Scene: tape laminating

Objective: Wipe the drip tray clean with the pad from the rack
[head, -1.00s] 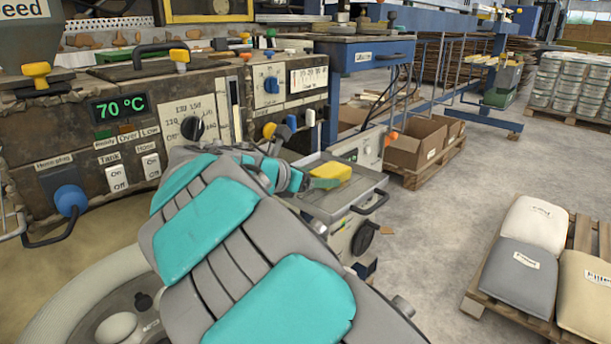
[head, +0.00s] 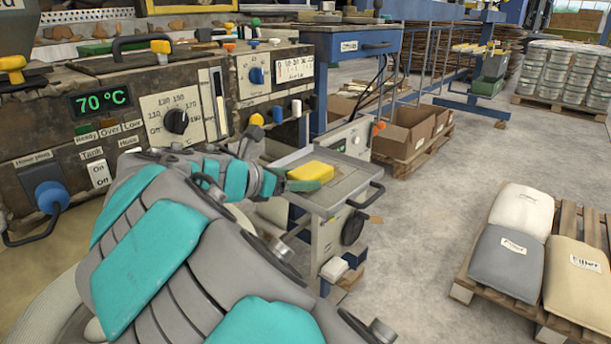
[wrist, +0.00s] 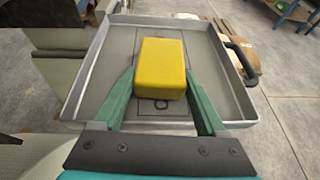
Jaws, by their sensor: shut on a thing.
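The pad is a yellow block (head: 311,171) at the end of my arm in the head view, and it shows large in the wrist view (wrist: 161,69). My gripper (wrist: 159,88) has its two green fingers on either side of the pad and is shut on it. The drip tray (wrist: 88,80) is a shallow grey metal tray with raised walls. In the head view the tray (head: 340,200) lies under the pad on a cabinet. The pad is over the tray's middle; whether it touches the floor is hard to tell. Dark outlines mark the tray floor near the pad.
A black handle (wrist: 241,60) sticks out from the tray's right side. The control panel (head: 175,120) stands left of the tray. Cardboard boxes (head: 410,135) on a pallet stand behind it. Sacks (head: 505,262) lie on a pallet at the right, with clear floor between.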

